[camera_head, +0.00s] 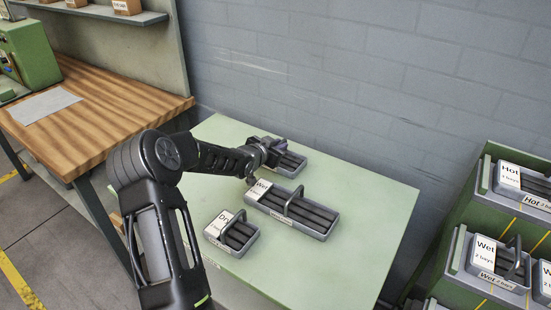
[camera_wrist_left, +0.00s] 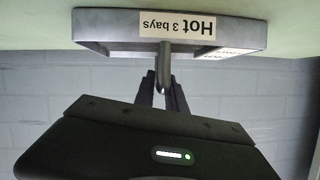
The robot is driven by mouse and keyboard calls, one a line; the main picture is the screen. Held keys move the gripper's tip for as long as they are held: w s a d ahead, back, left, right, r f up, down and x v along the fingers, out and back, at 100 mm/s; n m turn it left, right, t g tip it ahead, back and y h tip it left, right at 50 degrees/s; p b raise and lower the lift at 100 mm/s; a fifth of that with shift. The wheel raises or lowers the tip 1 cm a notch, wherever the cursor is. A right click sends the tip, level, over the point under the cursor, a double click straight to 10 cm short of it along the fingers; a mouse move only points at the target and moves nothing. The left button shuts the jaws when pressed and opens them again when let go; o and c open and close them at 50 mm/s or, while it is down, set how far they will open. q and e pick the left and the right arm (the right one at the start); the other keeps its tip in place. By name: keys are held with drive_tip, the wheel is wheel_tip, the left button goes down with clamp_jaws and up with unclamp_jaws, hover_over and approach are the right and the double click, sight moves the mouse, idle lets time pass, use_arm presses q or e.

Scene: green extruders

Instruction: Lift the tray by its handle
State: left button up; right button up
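The Hot tray (camera_head: 291,163) is dark grey with black bars and sits at the back of the green table (camera_head: 330,275). My left gripper (camera_head: 271,147) is over this tray, at its handle. In the left wrist view the picture is upside down, and the tray (camera_wrist_left: 110,30) carries a "Hot 3 bays" label. Its upright handle (camera_wrist_left: 163,66) is seen edge-on between the two dark fingers of my left gripper (camera_wrist_left: 163,84). Whether the fingers press on the handle cannot be made out. My right gripper is not in view.
A Wet tray (camera_head: 325,234) and a smaller Dry tray (camera_head: 251,246) stand on the table in front. A green rack (camera_head: 455,265) with Hot and Wet trays stands at the right. A wooden bench (camera_head: 110,110) is at the left. The table's right side is clear.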

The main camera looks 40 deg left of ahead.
use_arm(q)
clamp_jaws()
drive_tip(key=shift+r, duration=0.15)
idle(1.0)
wheel_tip(320, 180, up, 10)
drive_tip(key=shift+f+p, duration=0.1)
drive_tip(key=shift+p, duration=0.7)
